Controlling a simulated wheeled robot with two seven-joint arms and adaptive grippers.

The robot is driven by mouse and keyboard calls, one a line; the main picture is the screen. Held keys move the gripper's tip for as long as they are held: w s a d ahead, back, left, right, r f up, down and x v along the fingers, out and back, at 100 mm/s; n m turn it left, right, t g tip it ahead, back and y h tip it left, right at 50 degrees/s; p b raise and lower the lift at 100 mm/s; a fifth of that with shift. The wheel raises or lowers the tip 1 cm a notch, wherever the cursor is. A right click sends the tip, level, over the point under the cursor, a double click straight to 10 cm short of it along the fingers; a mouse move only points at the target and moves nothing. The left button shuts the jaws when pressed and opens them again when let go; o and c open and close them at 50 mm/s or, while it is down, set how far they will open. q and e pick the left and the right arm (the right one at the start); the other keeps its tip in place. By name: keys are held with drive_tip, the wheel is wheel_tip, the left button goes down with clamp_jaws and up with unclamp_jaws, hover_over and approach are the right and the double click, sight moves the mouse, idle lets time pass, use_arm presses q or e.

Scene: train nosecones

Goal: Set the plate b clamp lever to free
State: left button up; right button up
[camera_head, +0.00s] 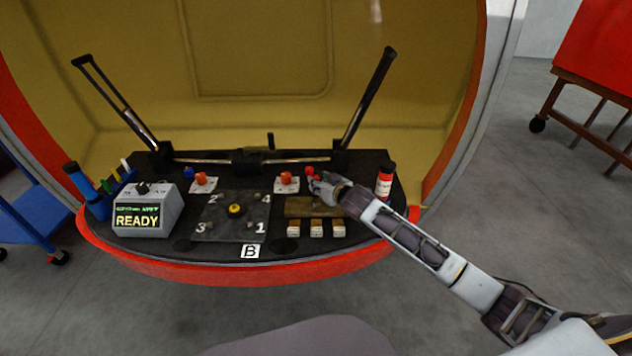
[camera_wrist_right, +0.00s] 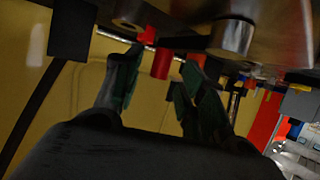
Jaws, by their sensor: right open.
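The dark square plate (camera_head: 235,218), marked 1 to 4 with a yellow centre knob, lies on the black work deck, with a "B" label (camera_head: 250,251) at its front. Two levers with orange-red knobs on white bases stand behind it, a left one (camera_head: 203,181) and a right one (camera_head: 287,181). I cannot tell which is the plate b clamp lever or read its setting. My right gripper (camera_head: 316,182) is open, low over the deck, just right of the right lever. In the wrist view a red cylinder (camera_wrist_right: 161,63) shows near the open fingers (camera_wrist_right: 157,82); contact is unclear.
A box reading "READY" (camera_head: 146,212) stands at left beside blue and green tools (camera_head: 82,182). A red-and-white bottle (camera_head: 384,181) stands at right. Several small blocks (camera_head: 316,229) lie in front of a brown block (camera_head: 305,207). Two tall black handles (camera_head: 375,85) rise behind.

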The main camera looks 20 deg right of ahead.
drive_tip(key=shift+b+x, duration=0.35)
drive_tip(key=shift+x, duration=1.5)
drive_tip(key=shift+c, duration=0.5)
clamp_jaws()
